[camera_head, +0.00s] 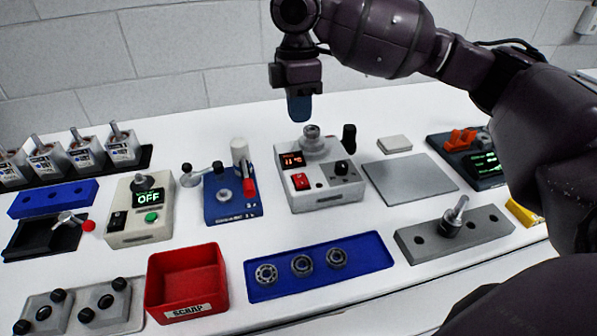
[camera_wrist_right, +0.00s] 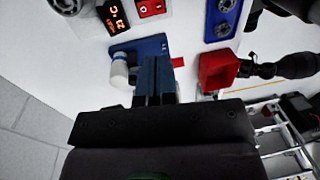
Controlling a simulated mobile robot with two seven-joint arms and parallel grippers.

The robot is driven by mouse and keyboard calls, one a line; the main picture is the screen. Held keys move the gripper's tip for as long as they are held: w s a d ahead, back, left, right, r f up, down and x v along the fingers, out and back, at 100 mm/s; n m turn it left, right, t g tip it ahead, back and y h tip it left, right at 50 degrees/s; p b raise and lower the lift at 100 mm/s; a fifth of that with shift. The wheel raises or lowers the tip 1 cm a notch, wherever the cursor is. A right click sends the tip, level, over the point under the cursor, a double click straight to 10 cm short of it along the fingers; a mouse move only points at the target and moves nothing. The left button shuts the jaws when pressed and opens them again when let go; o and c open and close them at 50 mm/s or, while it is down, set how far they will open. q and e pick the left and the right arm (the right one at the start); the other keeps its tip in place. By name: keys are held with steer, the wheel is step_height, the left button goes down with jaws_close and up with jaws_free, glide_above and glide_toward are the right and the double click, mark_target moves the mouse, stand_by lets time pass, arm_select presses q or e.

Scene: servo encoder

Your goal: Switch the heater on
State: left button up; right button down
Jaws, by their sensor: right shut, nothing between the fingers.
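The heater (camera_head: 322,184) is a light grey box with a lit orange temperature display (camera_head: 292,160), a red rocker switch (camera_head: 301,181) and a black knob (camera_head: 342,168). A metal ring-shaped part sits on its top. The rocker's position is too small to tell. In the right wrist view the display (camera_wrist_right: 116,17) and the red switch (camera_wrist_right: 150,8) show at the top edge. My right gripper (camera_head: 299,117) is shut and empty, pointing down above and behind the heater. Its blue fingers (camera_wrist_right: 155,72) show in the wrist view.
Left of the heater stands a blue fixture (camera_head: 222,208) with a red handle, then a box reading OFF (camera_head: 124,225). In front are a blue tray (camera_head: 360,255) with bearings and a red scrap bin (camera_head: 187,262). A grey plate (camera_head: 410,180) lies to the right.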

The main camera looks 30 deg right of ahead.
mark_target(302, 183)
stand_by(0.3)
steer(key=f+b, duration=0.1)
steer(key=f, duration=0.3)
steer(key=s+f+b, duration=0.1)
steer(key=f, duration=0.3)
steer(key=f+b, duration=0.1)
steer(key=f, duration=0.4)
steer(key=shift+s+a, duration=0.15)
steer(key=shift+s, duration=0.1)
steer(key=shift+s+f, duration=0.1)
steer(key=shift+f, duration=0.4)
